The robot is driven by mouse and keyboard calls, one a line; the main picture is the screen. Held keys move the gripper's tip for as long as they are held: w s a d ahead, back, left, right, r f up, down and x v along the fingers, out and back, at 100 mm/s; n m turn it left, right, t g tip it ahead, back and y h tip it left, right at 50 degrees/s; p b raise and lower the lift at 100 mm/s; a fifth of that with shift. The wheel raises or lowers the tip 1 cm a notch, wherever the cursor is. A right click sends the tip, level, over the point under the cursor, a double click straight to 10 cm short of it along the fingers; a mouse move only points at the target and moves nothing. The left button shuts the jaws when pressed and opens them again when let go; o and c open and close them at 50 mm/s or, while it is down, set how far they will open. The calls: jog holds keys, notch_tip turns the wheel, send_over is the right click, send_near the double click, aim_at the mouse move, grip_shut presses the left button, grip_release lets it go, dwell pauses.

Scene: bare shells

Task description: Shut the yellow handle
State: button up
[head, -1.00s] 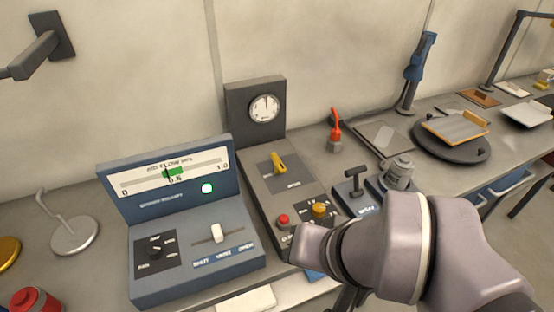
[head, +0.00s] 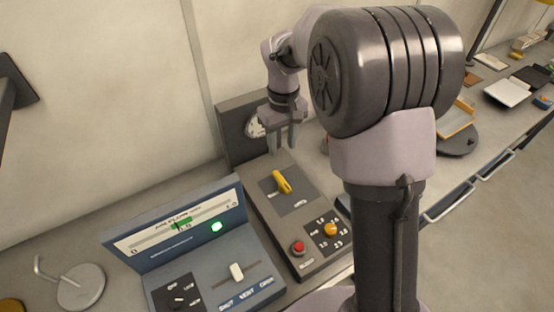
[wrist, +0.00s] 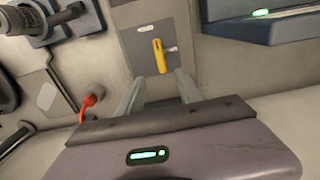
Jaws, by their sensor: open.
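The yellow handle (head: 282,182) is a short lever on a dark grey plate (head: 298,205), set in the flat top of a grey console. It slants, with its upper end towards the upper left in the head view. In the wrist view the yellow handle (wrist: 159,56) shows beyond the fingertips, roughly in line with the gap between them. My gripper (head: 281,146) is open and empty, pointing down over the back of the console, apart from the handle. Its two fingers also show in the wrist view (wrist: 158,83).
A round gauge (head: 254,127) on the console's upright back is partly hidden by my gripper. A red button (head: 298,248) and an orange knob (head: 330,230) sit at the front. A blue panel (head: 180,230) stands left. A red lever (wrist: 90,100) stands beside the console.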

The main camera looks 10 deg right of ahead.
aim_at(282, 180)
notch_tip(282, 180, down, 14)
jog(key=b, duration=0.3)
jog(key=shift+f, duration=0.25)
jog(key=shift+s, duration=0.1)
grip_shut()
